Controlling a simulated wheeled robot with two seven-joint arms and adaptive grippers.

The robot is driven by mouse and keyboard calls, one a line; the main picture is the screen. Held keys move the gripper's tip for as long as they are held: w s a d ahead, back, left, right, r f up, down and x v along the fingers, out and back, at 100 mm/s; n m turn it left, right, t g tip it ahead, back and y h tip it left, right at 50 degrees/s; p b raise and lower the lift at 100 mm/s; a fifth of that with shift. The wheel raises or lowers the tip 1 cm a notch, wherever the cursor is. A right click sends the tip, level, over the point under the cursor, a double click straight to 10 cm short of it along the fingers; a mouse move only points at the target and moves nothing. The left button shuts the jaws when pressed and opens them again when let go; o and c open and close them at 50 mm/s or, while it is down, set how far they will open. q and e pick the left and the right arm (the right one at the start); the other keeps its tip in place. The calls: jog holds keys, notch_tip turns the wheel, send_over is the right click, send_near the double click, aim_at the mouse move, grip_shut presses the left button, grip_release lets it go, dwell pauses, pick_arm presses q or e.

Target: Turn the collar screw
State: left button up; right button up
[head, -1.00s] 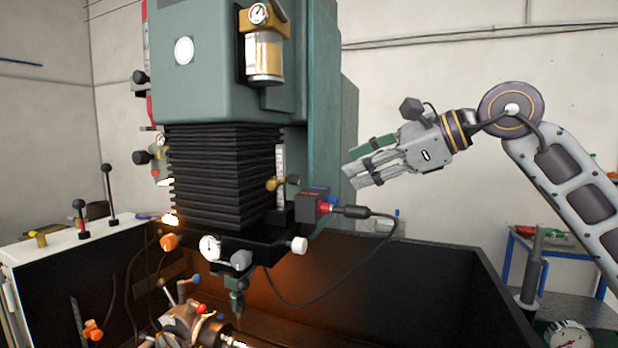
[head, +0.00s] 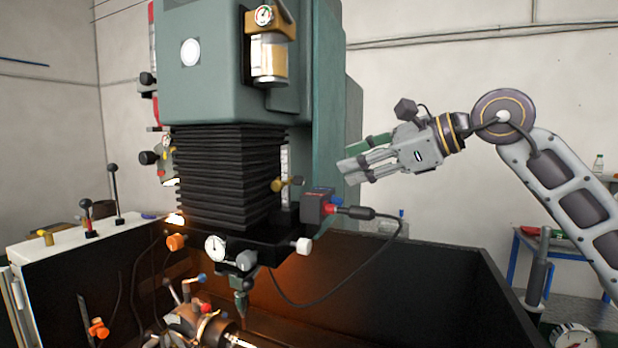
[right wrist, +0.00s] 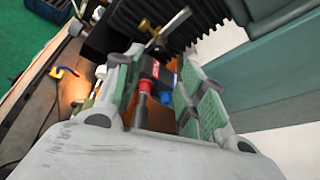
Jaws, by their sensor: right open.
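The indexing chuck (head: 205,328) sits low in the machine's dark tray, partly cut off by the bottom edge of the head view. It has an orange-brown ring and small levers with red and blue ends. I cannot pick out the collar screw for certain. My right gripper (head: 354,159) is open and empty, raised in the air right of the machine, fingers pointing left. It is well above and to the right of the chuck. In the right wrist view the open fingers (right wrist: 163,82) frame a red-and-black connector box (right wrist: 150,75) beyond them. My left gripper is not in view.
The green machine head (head: 235,60) with black bellows (head: 230,175) hangs over the tray. A black cable (head: 335,295) loops from the connector box below my right gripper. The tray's dark right wall (head: 430,285) and a blue-framed table (head: 560,250) lie to the right.

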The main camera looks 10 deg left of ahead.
aim_at(303, 179)
jog(key=p+x, duration=0.3)
jog(key=x, duration=0.9)
jog(key=shift+w+a, duration=0.15)
grip_shut()
